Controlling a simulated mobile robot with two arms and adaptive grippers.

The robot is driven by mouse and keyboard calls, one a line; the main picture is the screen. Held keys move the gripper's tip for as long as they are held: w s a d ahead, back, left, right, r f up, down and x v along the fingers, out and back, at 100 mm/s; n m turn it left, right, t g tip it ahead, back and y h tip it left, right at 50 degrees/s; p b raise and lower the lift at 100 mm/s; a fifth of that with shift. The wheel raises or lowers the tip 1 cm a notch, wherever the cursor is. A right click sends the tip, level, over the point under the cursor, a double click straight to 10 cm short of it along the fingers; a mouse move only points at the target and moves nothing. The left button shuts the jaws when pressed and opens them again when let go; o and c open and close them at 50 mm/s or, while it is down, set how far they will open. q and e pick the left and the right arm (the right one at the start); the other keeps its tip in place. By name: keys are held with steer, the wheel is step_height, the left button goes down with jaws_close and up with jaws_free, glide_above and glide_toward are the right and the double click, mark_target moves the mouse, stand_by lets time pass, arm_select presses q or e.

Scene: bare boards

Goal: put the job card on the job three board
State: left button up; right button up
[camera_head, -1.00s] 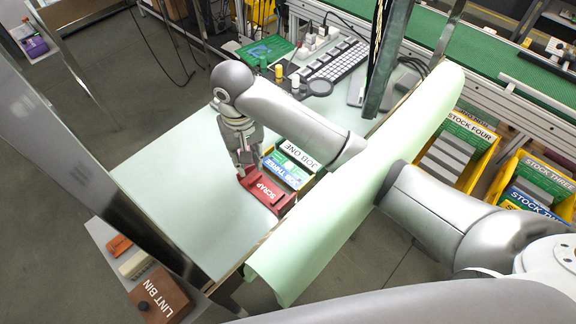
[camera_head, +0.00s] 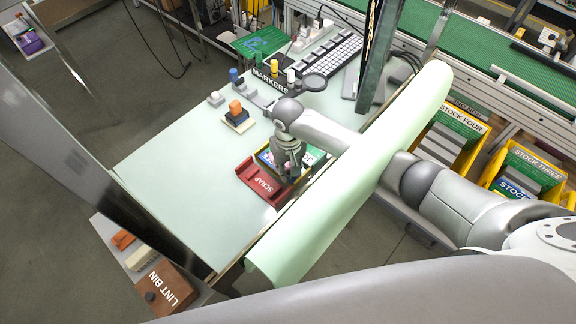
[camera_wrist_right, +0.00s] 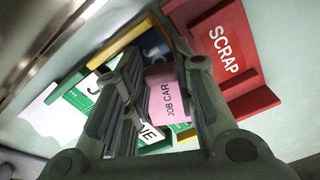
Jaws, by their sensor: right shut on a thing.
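My right gripper (camera_head: 290,172) is over the yellow bin beside the red scrap tray (camera_head: 262,190). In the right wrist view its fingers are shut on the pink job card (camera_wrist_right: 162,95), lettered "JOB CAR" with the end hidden. The blue job three board (camera_wrist_right: 154,46) shows partly beyond the fingers. In the head view the gripper hides most of this board. The green and white job one board (camera_wrist_right: 82,98) lies to the left in the wrist view, partly covered by a finger. I cannot tell whether the card touches a board. My left gripper is not in view.
A dark block with an orange top (camera_head: 236,112) stands on the pale table, near the markers holder (camera_head: 268,84) and keyboard (camera_head: 332,56). A pale green roll (camera_head: 350,190) runs along the table's right edge. The table's left part is clear.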

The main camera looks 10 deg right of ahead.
steer(key=o, duration=0.4)
steer(key=shift+f, duration=0.1)
steer(key=shift+r, duration=0.2)
step_height(320, 180, up, 12)
steer(key=shift+f+b, duration=0.1)
steer(key=shift+b, duration=0.65)
